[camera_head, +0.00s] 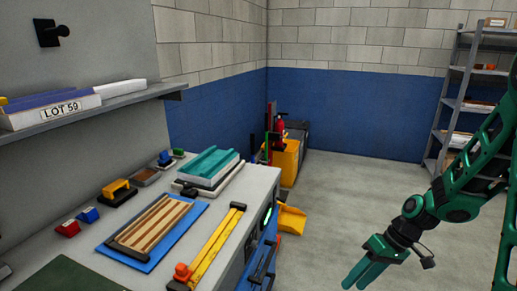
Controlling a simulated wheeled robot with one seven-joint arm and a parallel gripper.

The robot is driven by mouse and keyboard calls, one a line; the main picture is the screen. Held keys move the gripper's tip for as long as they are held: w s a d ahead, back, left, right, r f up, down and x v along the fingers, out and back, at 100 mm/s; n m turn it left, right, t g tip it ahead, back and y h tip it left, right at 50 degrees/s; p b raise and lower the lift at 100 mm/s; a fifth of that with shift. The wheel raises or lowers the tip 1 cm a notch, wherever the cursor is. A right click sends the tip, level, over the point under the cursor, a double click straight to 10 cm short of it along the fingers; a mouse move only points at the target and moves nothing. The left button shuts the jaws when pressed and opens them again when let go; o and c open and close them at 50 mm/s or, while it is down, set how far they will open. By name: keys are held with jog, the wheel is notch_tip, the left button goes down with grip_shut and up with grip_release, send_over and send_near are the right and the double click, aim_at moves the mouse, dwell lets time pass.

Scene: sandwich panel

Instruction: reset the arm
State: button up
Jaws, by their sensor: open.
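My gripper (366,272) is at the lower right, on the end of my green arm (455,208). It points down and to the left over the open floor, to the right of the workbench (262,178). Its fingers are apart and nothing shows between them. It touches nothing that I can see. Part of the arm is cut off by the right edge of the picture.
The bench holds a striped wooden panel (158,226) on a blue mat, a yellow bar tool (215,250), a teal block (208,166) and small tools. A shelf (120,98) juts above it. A yellow bin (288,163) and a rack (450,105) stand behind. The floor (350,195) between is clear.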

jog(key=s+d+r+m+h, duration=0.2)
jog(key=s+d+r+m, duration=0.2)
jog(key=s+d+r, duration=0.2)
jog(key=s+d+r+m+h, duration=0.3)
jog(key=s+d+r+m, duration=0.2)
jog(key=s+r, duration=0.6)
jog(key=s+d, duration=0.2)
jog(key=s, duration=0.1)
jog(key=shift+d+r+m+t+h, duration=0.15)
jog(key=shift+m+t+h, duration=0.15)
jog(key=shift+t, duration=0.1)
jog(key=shift+w+f, duration=0.25)
jog(key=shift+w, duration=0.3)
